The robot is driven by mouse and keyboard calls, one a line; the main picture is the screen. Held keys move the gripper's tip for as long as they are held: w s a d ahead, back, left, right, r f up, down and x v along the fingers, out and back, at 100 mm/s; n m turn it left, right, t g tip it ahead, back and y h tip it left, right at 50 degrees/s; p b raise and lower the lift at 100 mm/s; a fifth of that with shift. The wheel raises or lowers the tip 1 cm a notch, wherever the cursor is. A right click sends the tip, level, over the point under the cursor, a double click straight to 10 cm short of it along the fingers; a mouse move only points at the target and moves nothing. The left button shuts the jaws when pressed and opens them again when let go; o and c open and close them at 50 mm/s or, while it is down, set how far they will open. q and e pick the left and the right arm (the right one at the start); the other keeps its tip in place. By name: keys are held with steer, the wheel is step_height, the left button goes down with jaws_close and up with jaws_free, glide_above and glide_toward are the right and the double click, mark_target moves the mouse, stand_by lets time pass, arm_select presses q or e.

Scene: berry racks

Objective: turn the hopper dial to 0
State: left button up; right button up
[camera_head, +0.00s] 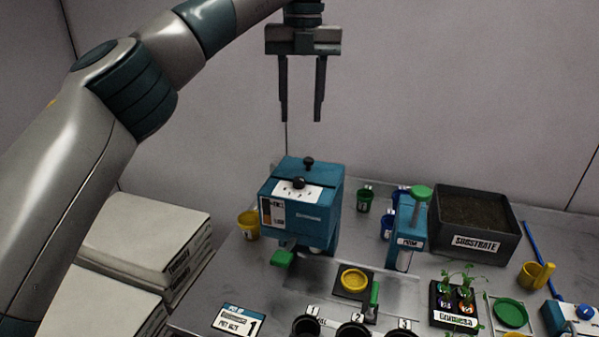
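The hopper (318,217) is a blue box on the metal bench, with a green lever low on its front left. On its top is a white plate with the black hopper dial (299,182); a second black knob (308,161) stands behind it. The dial's markings are too small to read. My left gripper (301,119) points down above and behind the hopper in the picture, apart from it. Its two fingers are spread with nothing between them. My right gripper is not in view.
A black substrate tray (515,240) stands at the back right. A blue press with a green knob (421,192) is right of the hopper. Black numbered pots (352,331) line the front. White sacks (140,262) lie at left. A yellow cup (248,226) sits beside the hopper.

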mark_target(299, 179)
arm_select(q)
steer(key=f+p, duration=0.3)
steer(key=f, duration=1.2)
steer(key=shift+a, duration=0.2)
jaws_close()
